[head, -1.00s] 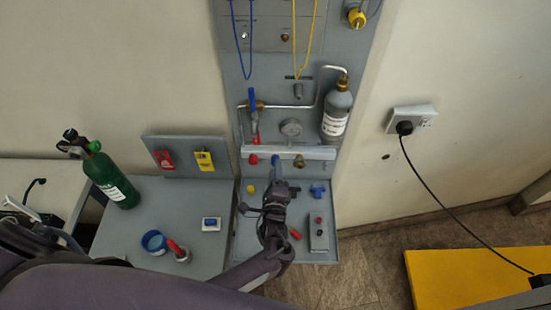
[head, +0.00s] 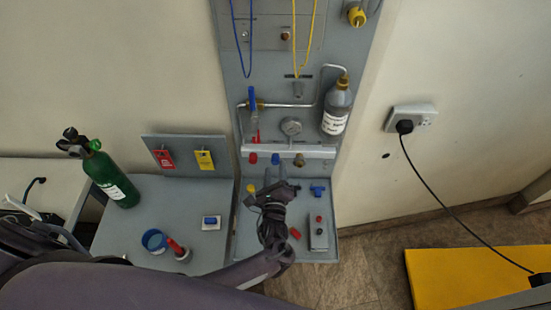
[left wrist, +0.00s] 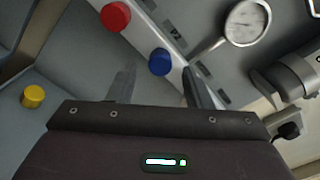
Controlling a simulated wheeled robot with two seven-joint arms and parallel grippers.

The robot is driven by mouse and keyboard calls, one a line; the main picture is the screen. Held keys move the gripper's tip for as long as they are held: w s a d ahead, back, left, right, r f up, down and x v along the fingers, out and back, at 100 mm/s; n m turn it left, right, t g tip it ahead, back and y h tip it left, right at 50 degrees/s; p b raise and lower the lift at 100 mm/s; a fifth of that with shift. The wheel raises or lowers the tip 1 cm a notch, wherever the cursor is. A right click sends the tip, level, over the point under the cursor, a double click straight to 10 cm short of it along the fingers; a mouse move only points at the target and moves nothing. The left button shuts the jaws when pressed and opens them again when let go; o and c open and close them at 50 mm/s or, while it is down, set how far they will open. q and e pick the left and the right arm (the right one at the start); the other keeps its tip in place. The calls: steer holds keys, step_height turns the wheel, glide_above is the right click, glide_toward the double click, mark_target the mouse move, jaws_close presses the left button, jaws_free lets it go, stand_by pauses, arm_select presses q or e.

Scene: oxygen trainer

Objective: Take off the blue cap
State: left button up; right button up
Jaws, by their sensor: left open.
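The blue cap (head: 276,159) sits on the light rail low on the upright grey panel, between a red cap (head: 253,158) and a brass fitting (head: 299,160). In the left wrist view the blue cap (left wrist: 160,62) shows ahead of my fingers, and the red cap (left wrist: 115,16) is up and left of it. My left gripper (head: 275,178) is just below and in front of the blue cap in the head view. Its two fingers (left wrist: 162,88) stand apart with nothing visible between them. My right gripper is not in view.
A green cylinder (head: 113,180) stands at left.

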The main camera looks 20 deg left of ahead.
mark_target(275, 160)
arm_select(q)
steer(key=shift+m, duration=0.6)
steer(key=shift+m, duration=0.5)
steer(key=shift+w, duration=0.1)
steer(key=shift+b+x, duration=0.4)
steer(key=shift+x, duration=0.75)
steer(key=shift+c, duration=0.3)
